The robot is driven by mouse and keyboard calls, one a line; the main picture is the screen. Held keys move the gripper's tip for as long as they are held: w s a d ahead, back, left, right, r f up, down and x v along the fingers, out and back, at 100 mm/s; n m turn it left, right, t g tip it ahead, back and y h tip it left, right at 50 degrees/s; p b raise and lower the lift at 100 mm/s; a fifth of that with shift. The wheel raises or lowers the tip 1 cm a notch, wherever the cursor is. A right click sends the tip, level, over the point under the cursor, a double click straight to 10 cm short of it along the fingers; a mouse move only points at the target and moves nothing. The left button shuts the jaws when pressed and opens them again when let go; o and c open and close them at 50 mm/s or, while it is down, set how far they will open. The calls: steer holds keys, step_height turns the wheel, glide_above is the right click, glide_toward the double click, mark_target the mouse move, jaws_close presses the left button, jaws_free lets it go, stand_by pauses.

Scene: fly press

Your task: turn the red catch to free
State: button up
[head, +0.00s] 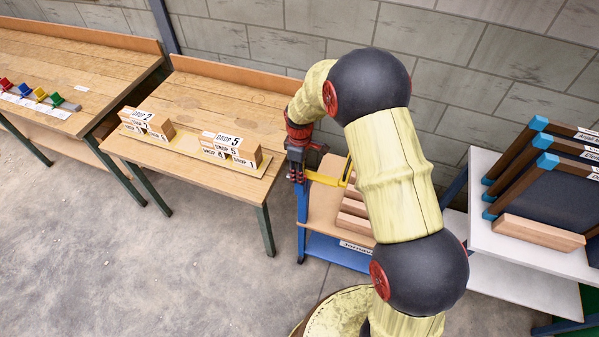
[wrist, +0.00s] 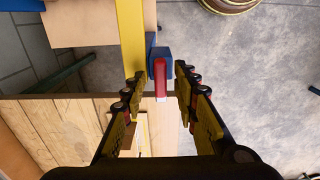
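In the wrist view the red catch (wrist: 160,76) is a short red lever with a pale end, on a blue block (wrist: 161,52) beside a yellow bar (wrist: 132,45). My gripper (wrist: 161,84) is open, with one finger on each side of the catch in the picture. Gaps show on both sides, and I see no contact. How deep the catch sits between the fingers I cannot tell. In the head view my gripper (head: 297,172) is at the left end of the yellow bar (head: 326,179). The catch is not clear there.
A wooden bench (head: 215,95) with blocks labelled DROP stands left of my gripper. A blue-framed stand (head: 340,250) with wooden blocks is below the yellow bar. A white rack (head: 515,245) stands at right. The floor in front is clear.

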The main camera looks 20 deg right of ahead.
step_height(320, 180, up, 12)
stand_by(0.7)
stand_by(0.5)
steer(key=s+r+m+t+b, duration=0.2)
steer(key=s+r+m+b, duration=0.3)
steer(key=s, duration=1)
steer(key=s+d+r+m+t+b, duration=0.1)
steer(key=s+r+m+t+b, duration=0.2)
steer(key=s, duration=1.2)
step_height(320, 180, up, 3)
steer(key=m+b, duration=0.2)
steer(key=m, duration=0.1)
steer(key=shift+t, duration=0.3)
steer(key=shift+d, duration=0.1)
